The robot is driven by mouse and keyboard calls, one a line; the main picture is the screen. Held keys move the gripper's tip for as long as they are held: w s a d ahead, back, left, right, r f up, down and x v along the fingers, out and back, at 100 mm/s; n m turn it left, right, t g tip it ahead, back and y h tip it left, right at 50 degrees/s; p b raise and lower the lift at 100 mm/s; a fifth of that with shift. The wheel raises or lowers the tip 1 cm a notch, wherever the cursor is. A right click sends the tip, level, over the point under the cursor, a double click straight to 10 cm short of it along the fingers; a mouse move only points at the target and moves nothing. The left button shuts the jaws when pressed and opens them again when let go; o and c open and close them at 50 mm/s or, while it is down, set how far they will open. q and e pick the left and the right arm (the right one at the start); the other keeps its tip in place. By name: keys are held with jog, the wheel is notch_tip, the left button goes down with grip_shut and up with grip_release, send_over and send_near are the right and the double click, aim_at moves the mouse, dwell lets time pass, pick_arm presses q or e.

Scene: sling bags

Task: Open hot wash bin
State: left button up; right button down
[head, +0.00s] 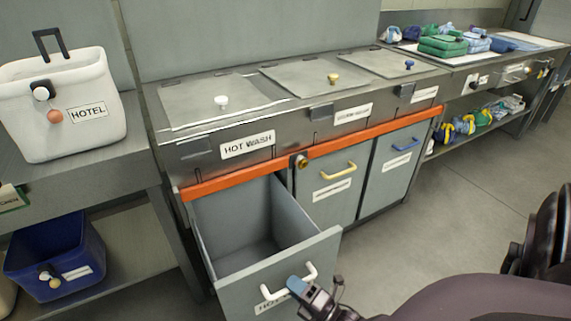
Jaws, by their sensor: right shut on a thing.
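The hot wash bin (215,262) is a grey pull-out bin under the counter section labelled HOT WASH (248,145). It is pulled well out and its inside looks empty. My right gripper (303,288) is shut on the right part of the bin's white handle (278,292), low on the bin's front panel. The front label is partly hidden by the handle and gripper. My left gripper is not in view.
An orange rail (230,178) runs above the bins. Closed bins with a yellow handle (338,171) and a blue handle (405,145) stand to the right. A white HOTEL bag (62,125) sits on the left counter, above a blue crate (30,262).

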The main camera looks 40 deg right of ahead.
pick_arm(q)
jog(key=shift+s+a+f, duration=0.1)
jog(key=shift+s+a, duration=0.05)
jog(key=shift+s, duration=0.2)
pick_arm(e)
jog(key=s, duration=0.1)
jog(key=s+a, duration=0.1)
jog(key=s, duration=0.1)
jog(key=shift+s, duration=0.3)
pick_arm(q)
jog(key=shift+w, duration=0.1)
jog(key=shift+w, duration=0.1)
pick_arm(e)
jog(key=c, duration=1.1)
grip_release()
pick_arm(q)
jog(key=shift+p, duration=0.3)
pick_arm(e)
jog(key=v, duration=1)
jog(key=shift+s, duration=0.35)
